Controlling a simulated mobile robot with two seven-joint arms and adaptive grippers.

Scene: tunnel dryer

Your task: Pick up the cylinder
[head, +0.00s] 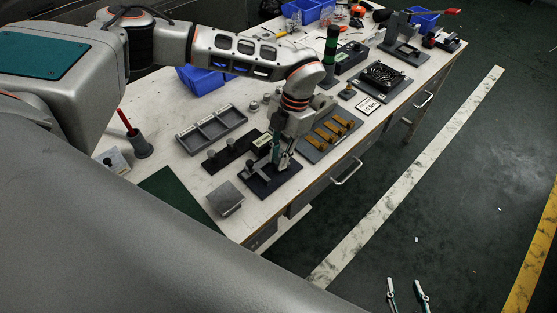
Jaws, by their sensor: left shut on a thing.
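My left gripper (279,162) points down over a dark base plate (262,188) near the table's front edge. It is shut on the cylinder, which is mostly hidden between the fingers. I cannot tell whether the cylinder touches the plate or is clear of it. My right gripper (407,296) shows only its two fingertips at the bottom of the head view. They are apart and empty, over the floor beyond the table edge.
A grey compartment tray (212,131) and a black plate with dark knobs (232,153) lie left of the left gripper. A plate with orange-brown parts (331,131) is close on its right. A grey block (226,198) sits near the front edge. A green-topped post (331,45) stands behind.

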